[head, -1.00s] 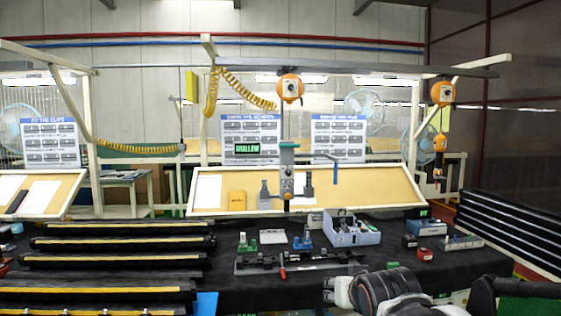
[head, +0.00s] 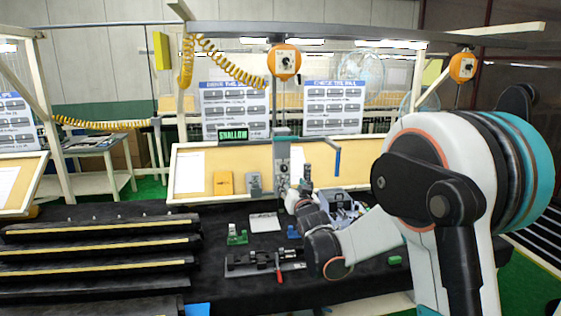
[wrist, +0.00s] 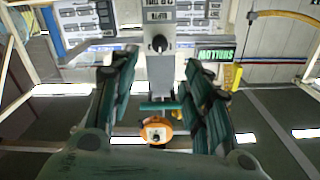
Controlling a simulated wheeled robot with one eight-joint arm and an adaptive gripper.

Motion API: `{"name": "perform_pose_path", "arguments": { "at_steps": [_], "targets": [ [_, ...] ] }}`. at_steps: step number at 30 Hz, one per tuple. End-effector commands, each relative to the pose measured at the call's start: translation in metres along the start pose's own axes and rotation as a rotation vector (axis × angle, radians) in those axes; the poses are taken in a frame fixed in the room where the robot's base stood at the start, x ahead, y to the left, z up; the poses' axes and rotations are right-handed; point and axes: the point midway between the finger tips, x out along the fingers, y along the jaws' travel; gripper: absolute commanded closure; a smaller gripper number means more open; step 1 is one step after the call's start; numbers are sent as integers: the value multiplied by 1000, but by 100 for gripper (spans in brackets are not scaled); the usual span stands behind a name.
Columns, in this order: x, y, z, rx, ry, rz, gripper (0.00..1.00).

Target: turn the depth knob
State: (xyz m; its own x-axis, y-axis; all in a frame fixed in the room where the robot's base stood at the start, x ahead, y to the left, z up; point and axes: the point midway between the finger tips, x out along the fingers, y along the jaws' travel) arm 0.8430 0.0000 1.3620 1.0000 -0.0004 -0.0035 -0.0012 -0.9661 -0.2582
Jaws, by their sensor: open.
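The depth knob (wrist: 159,43) is a small dark knob on the face of a grey upright post (wrist: 160,75), seen in the wrist view. The post (head: 282,158) also stands at the back of the bench in the head view, where I cannot make out the knob clearly. A black sign with green letters reading SHALLOW (head: 233,135) is beside it, and shows inverted in the wrist view (wrist: 215,54). My gripper (wrist: 158,64) is open and empty, its green fingers on either side of the post in the picture. I see no contact with the knob.
Black rails (head: 100,242) lie at the left. A dark fixture with a red handle (head: 265,262), a green block (head: 237,236) and a white card (head: 265,222) lie on the bench. A blue crank handle (head: 337,160) hangs right of the post. My arm covers much of the right.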

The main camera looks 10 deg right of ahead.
Motion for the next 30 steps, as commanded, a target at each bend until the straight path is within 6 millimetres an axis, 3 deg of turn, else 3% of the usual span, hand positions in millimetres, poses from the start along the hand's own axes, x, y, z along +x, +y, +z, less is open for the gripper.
{"name": "perform_pose_path", "arguments": {
  "at_steps": [8, 21, 30],
  "targets": [
    [31, 0, 1, 1, 2, -1, 56],
    [114, 0, 0, 1, 2, -1, 56],
    [138, 0, 0, 0, 2, -1, 56]
  ]
}}
